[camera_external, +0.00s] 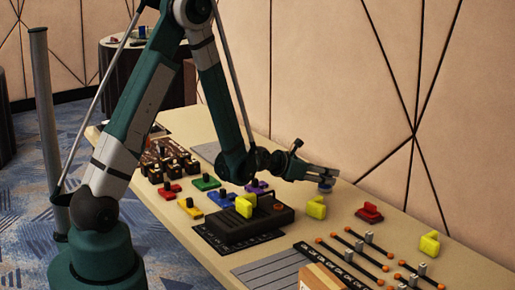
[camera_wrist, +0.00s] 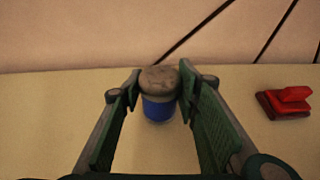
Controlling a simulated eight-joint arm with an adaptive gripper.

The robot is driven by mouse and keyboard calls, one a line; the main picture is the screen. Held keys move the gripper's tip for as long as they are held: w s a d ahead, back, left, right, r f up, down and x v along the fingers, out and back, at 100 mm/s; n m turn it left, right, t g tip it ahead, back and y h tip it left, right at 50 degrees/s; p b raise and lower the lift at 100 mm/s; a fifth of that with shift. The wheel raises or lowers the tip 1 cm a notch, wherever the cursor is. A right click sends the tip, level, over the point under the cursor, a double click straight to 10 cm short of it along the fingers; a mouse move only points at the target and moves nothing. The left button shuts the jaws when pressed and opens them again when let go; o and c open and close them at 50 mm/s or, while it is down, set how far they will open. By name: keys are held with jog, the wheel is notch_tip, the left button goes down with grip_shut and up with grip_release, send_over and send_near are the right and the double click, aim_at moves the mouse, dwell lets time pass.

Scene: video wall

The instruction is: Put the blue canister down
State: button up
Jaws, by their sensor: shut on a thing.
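The blue canister (camera_wrist: 157,108) has a grey-brown rounded lid and a blue lower body. It stands upright between the fingertips of my gripper (camera_wrist: 158,92) in the wrist view. My gripper is shut on it, one finger on each side. In the external view the canister (camera_external: 325,188) is small, at the end of my gripper (camera_external: 322,177), near the back edge of the table (camera_external: 345,230). I cannot tell whether its base touches the table.
A red block-shaped object (camera_external: 369,213) lies to the right of the canister, also in the wrist view (camera_wrist: 288,102). A yellow object (camera_external: 316,208) is close in front. A black box (camera_external: 250,222), coloured pieces and sliders fill other parts. The wall (camera_external: 330,90) rises behind.

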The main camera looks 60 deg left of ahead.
jog(key=shift+f, duration=0.35)
jog(key=shift+f, duration=0.2)
jog(key=o, duration=0.9)
jog(key=shift+o, duration=0.2)
jog(key=shift+r, duration=0.2)
jog(key=shift+s+r, duration=0.25)
jog(key=shift+s, duration=0.3)
jog(key=d+p+v, duration=0.1)
jog(key=v, duration=0.9)
jog(key=shift+s+a, duration=0.4)
jog(key=shift+a, duration=0.15)
jog(key=shift+d+r, duration=0.1)
jog(key=shift+r, duration=0.1)
